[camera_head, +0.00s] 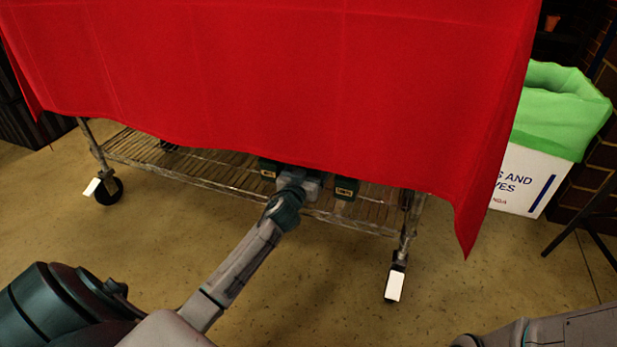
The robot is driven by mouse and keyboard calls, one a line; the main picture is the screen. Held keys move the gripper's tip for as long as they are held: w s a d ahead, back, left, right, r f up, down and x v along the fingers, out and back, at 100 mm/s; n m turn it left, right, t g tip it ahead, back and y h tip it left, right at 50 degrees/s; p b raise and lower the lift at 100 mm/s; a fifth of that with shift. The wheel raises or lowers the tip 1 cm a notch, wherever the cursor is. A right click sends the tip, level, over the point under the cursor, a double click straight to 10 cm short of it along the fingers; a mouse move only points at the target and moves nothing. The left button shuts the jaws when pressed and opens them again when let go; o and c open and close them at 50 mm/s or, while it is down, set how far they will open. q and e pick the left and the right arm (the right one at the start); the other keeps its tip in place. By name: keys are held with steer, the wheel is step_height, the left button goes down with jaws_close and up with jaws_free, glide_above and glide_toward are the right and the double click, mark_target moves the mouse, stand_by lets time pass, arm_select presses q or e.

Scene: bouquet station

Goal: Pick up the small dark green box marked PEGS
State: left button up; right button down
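Two small dark green boxes show on the lower wire shelf (225,172), just under the hem of the red cloth (270,70). The left box (268,166) and the right box (347,184) each carry a small yellowish label, too small to read surely, so I cannot tell which says PEGS. The cloth hides their upper parts. My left gripper (302,181) reaches in from the front at the shelf edge, between the two boxes and closer to the left one. Its fingertips are hidden, so its opening does not show. My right gripper is out of view.
The red cloth hangs low over the wheeled rack, covering its upper part. A rack post with a caster (397,265) stands right of the boxes. A white bin with a green liner (555,115) is at the right. The floor in front is clear.

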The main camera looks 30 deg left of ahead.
arm_select(q)
steer(key=c, duration=1.1)
steer(key=shift+c, duration=0.2)
steer(key=shift+r, duration=0.1)
